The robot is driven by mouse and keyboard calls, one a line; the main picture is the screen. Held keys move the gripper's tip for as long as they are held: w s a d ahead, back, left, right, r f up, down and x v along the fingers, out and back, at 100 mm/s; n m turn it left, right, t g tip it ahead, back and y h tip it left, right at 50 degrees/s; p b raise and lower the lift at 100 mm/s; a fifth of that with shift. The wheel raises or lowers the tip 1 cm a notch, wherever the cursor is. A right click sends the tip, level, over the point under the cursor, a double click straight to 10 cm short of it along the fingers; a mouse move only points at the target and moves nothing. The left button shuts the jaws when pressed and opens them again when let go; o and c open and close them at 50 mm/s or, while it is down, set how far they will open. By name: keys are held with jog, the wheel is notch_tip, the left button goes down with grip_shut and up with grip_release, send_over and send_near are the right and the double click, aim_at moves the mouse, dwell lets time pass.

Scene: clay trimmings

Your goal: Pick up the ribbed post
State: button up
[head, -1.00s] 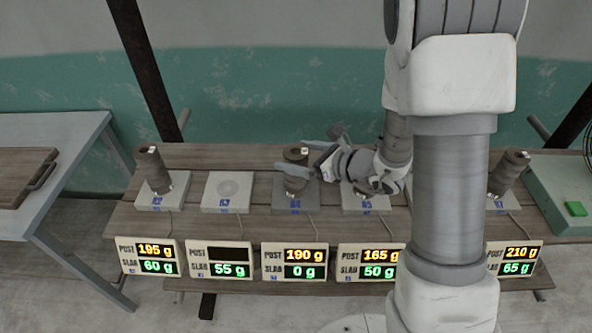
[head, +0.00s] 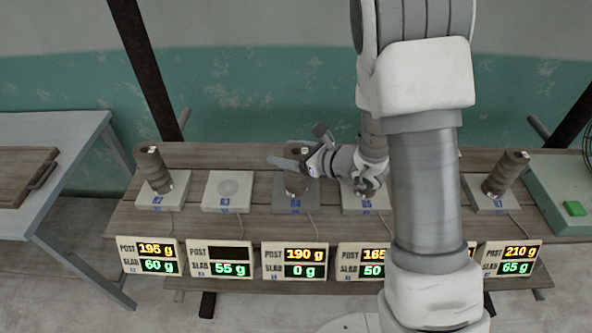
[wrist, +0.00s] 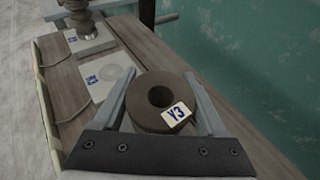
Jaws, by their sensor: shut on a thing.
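A brown clay post (head: 296,186) stands on the dark slab at the middle of the bench. Another post (head: 153,170), with a ridged side, stands on the far left slab, and a similar one (head: 507,174) stands at the right.
An empty light slab (head: 228,191) lies left of the held post. Display boxes line the front; the one below the held post (head: 294,261) reads 190 g and 0 g. A green-topped unit (head: 560,195) stands right, a table with a wooden tray (head: 22,178) left. My arm hides part of the bench.

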grip_shut()
jog(key=shift+r, duration=0.15)
